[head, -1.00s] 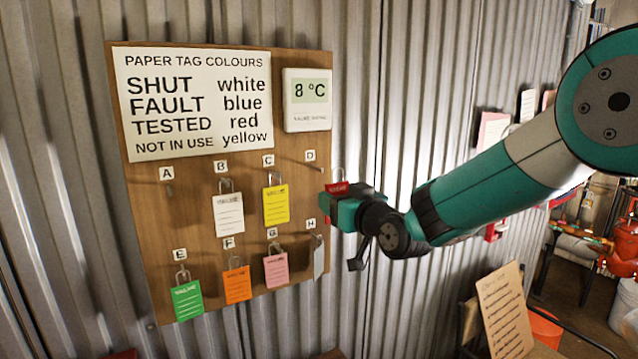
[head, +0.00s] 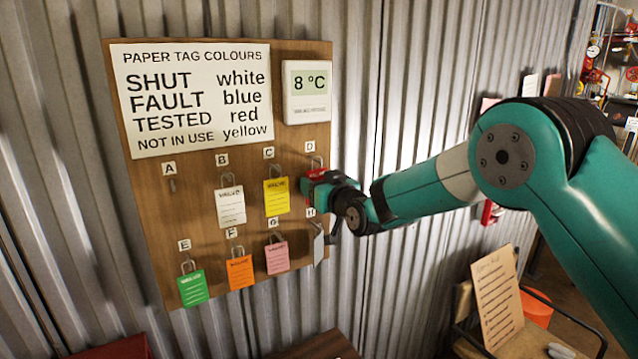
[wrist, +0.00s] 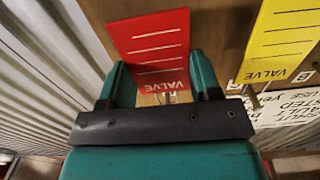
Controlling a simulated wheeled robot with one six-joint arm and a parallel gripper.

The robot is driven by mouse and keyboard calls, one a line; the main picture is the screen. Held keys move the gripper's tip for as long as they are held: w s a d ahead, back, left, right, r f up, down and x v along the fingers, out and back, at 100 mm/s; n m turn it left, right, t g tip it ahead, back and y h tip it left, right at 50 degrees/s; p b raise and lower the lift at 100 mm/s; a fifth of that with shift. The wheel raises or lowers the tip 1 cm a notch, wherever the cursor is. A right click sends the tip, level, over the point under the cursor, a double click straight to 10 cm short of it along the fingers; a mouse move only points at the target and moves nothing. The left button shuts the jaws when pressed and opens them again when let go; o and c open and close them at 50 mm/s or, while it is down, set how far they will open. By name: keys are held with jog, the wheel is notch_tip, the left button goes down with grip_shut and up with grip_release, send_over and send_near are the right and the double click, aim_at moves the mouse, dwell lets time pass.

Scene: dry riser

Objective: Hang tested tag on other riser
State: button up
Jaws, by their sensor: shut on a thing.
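My gripper (head: 316,188) is shut on a red tag (head: 317,174) in front of the board's right edge, just under label D. In the wrist view the red tag (wrist: 152,48) with the word VALVE stands between my green fingers (wrist: 160,88). The tag's metal loop shows above it near the D hook; I cannot tell whether it is around the hook. The wooden tag board (head: 190,230) hangs on the corrugated wall. Its sign (head: 190,100) reads TESTED red. The A hook (head: 172,186) is bare.
A yellow tag (head: 277,197) hangs at C, close left of my gripper. White (head: 230,207), green (head: 192,288), orange (head: 240,270) and pink (head: 277,257) tags hang nearby. A pale tag (head: 319,245) hangs at H, just below. A thermometer (head: 306,96) is above.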

jog(key=shift+f, duration=0.2)
jog(key=o, duration=0.9)
jog(key=shift+r+p, duration=0.2)
jog(key=shift+p, duration=0.55)
